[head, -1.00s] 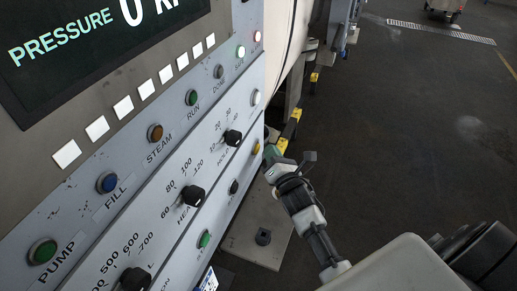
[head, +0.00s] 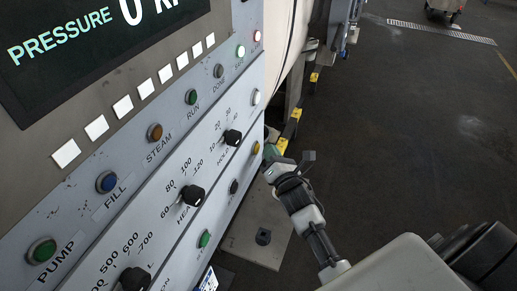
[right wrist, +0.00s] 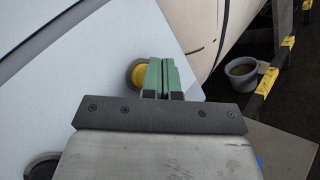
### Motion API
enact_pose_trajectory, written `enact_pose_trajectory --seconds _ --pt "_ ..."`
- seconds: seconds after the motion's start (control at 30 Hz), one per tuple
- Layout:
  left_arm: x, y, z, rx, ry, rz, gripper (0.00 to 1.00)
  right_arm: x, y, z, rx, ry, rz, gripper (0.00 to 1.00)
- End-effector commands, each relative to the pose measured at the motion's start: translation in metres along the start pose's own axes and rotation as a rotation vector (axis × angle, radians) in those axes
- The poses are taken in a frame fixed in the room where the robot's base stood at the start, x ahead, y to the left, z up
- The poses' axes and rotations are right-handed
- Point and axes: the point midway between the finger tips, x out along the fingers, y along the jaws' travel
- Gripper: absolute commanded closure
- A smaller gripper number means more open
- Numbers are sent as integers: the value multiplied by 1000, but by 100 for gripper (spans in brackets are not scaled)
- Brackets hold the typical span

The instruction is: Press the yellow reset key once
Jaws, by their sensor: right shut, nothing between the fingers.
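The yellow reset key (head: 256,148) is a round button near the right end of the lower row on the sloped control panel. In the right wrist view the yellow key (right wrist: 138,75) shows just left of my fingertips, partly covered by them. My right gripper (head: 269,152) is shut and empty, its green fingertips close to the key's right side. In the right wrist view the right gripper's fingers (right wrist: 161,76) lie together over the key's right edge. I cannot tell whether they touch it. My left gripper is not in view.
Black knobs (head: 192,195) and a black button (head: 234,187) sit on the panel nearby. A white button (head: 256,97) is above the key. A black-and-yellow striped rail (head: 290,128) stands behind my gripper. Open dark floor (head: 420,130) lies to the right.

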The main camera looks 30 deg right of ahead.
Motion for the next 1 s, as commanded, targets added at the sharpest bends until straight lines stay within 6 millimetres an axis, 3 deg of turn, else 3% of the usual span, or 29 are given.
enact_pose_trajectory --seconds 1.0 --pt "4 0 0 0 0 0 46 8 6 -6 2 0 1 100"
